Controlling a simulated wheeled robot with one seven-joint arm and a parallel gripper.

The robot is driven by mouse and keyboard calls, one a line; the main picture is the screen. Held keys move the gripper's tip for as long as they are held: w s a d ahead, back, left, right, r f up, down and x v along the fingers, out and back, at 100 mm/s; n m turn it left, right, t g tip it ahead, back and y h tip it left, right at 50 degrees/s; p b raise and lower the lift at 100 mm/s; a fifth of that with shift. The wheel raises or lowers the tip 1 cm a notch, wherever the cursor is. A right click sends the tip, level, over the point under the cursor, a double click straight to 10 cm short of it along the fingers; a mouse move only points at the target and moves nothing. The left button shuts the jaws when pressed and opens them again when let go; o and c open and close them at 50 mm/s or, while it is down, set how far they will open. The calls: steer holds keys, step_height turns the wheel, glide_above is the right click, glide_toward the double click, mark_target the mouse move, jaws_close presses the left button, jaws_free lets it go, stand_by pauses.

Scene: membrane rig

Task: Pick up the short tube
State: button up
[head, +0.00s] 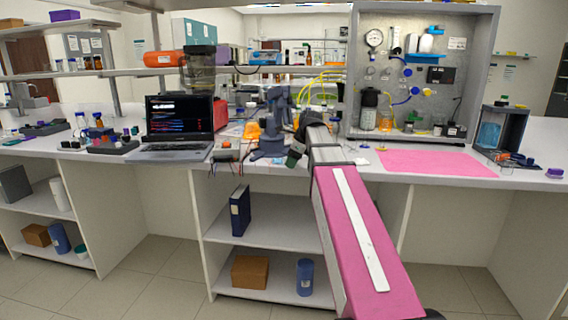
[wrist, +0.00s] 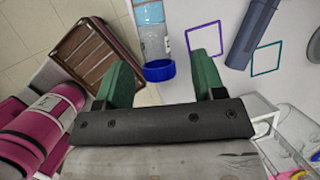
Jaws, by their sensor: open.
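My gripper (wrist: 162,64) shows in the wrist view with its two green fingers apart and nothing clamped between them. A clear tube with a blue cap (wrist: 159,71) lies in the gap, its cap between the fingertips and its body running up out of the picture. It looks like the short tube, but its full length is cut off, so I cannot be sure. Whether a finger touches it is not clear; a gap shows on both sides. In the head view the tube cannot be made out near the end of my arm.
In the wrist view, a brown slatted tray (wrist: 74,47) is left of the fingers, and a grey long object (wrist: 252,35) lies right. Purple and teal square outlines mark the white surface. In the head view, a laptop (head: 178,117) and a pink mat (head: 435,163) flank my arm.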

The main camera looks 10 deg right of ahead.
steer(key=shift+f, duration=0.2)
steer(key=c, duration=1)
steer(key=shift+r, duration=0.15)
steer(key=shift+r, duration=0.6)
step_height(320, 180, up, 2)
steer(key=s+d, duration=0.2)
steer(key=d, duration=0.3)
steer(key=s+d, duration=0.1)
steer(key=d, duration=0.5)
steer(key=s+d, duration=0.2)
steer(key=d, duration=0.4)
steer(key=shift+s, duration=0.3)
